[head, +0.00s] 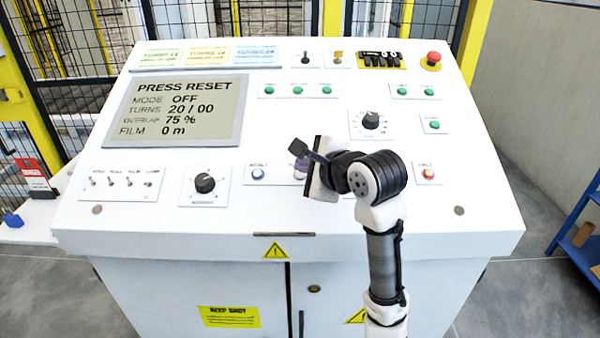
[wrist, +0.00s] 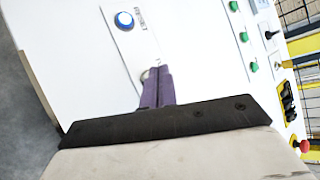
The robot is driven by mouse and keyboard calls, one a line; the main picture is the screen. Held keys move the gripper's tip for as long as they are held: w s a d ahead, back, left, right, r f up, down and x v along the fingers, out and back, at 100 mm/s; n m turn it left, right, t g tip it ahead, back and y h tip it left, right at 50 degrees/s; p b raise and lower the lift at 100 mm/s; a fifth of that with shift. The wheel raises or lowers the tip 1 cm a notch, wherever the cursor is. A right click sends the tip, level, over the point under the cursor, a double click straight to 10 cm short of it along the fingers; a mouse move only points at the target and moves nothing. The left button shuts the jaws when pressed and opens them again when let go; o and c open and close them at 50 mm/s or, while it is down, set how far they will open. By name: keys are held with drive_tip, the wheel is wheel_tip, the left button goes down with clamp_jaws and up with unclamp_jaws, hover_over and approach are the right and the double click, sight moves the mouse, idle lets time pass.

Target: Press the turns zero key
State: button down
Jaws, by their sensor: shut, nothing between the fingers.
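The white console's slanted top carries a plate with a blue button (head: 258,173), which also shows in the wrist view (wrist: 124,20). On the same plate, a pale round key (wrist: 145,75) sits right at my fingertips and is partly hidden by them. Its label cannot be read, so I cannot tell for sure that it is the turns zero key. My gripper (head: 300,168) has purple fingers, also in the wrist view (wrist: 156,74), shut and empty. The fingertips are over or against the pale key; contact cannot be told. The display (head: 178,110) reads PRESS RESET, MODE OFF, TURNS 20 / 00.
Left of the plate are a black knob (head: 205,183) and a row of toggle switches (head: 122,183). A red-button plate (head: 428,174) lies right of my wrist. Another knob (head: 371,120), green buttons and a red emergency stop (head: 433,59) are farther back.

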idle(0.4)
drive_tip(key=shift+w+f, duration=0.2)
drive_tip(key=shift+f, duration=0.2)
drive_tip(key=shift+w+f, duration=0.15)
drive_tip(key=shift+f, duration=0.2)
idle(0.8)
drive_tip(key=shift+r+p, duration=0.1)
drive_tip(key=shift+p, duration=0.3)
drive_tip(key=shift+s+r+p, duration=0.35)
drive_tip(key=shift+r+p, duration=0.3)
drive_tip(key=shift+p, duration=0.3)
drive_tip(key=shift+r, duration=0.1)
drive_tip(key=r+p, duration=0.2)
drive_tip(key=shift+s+p, duration=0.3)
drive_tip(key=shift+s, duration=0.05)
drive_tip(key=s+r+p, duration=0.1)
drive_tip(key=r+p, duration=0.1)
drive_tip(key=p, duration=0.1)
drive_tip(key=shift+s+r, duration=0.2)
